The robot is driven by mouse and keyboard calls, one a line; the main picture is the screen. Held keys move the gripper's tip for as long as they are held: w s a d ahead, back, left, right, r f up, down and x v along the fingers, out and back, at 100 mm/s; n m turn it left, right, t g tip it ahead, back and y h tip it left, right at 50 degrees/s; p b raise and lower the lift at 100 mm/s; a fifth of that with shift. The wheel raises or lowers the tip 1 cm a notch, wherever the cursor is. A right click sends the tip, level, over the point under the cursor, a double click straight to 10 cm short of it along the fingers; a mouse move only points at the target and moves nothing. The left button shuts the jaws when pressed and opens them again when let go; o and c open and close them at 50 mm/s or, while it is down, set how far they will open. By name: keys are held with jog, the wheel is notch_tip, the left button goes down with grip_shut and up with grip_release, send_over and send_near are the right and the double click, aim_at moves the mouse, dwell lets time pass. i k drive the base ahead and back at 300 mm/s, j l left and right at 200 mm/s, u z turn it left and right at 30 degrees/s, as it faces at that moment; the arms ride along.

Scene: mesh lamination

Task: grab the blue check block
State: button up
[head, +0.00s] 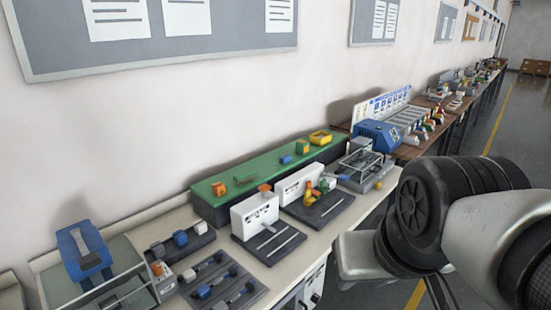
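A small blue block (286,159) sits on the long green-topped bench shelf against the wall, and it is the likeliest blue check block. Its markings are too small to read. An orange block (219,188) lies to its left on the same green top. An orange-and-green block (302,146) and a yellow tray (320,138) stand just to its right. Other small blue pieces sit in dark holders on the front left of the bench. My arm shows large at the lower right, away from the green top. My gripper's fingers cannot be seen.
Two white-faced devices on dark bases (255,216) stand in front of the green top (245,177). A glass-walled case (362,165) and a blue machine (377,136) are to the right. A blue-topped device (84,252) is at far left. Open floor runs along the right.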

aim_at(284, 160)
jog(key=i+l, duration=0.15)
jog(key=l, duration=0.2)
jog(key=i+l, duration=0.15)
jog(key=l, duration=0.2)
jog(key=i+l, duration=0.15)
jog(key=l, duration=0.2)
jog(key=i+l, duration=0.35)
jog(key=l, duration=0.15)
jog(key=i+l+u, duration=0.1)
jog(key=i+l, duration=0.25)
jog(key=l, duration=0.15)
jog(key=i+l, duration=0.15)
jog(key=i, duration=0.25)
jog(key=i+l, duration=0.15)
jog(key=i, duration=0.3)
jog(key=i+l, duration=0.15)
jog(key=i, duration=0.25)
jog(key=j+u, duration=0.05)
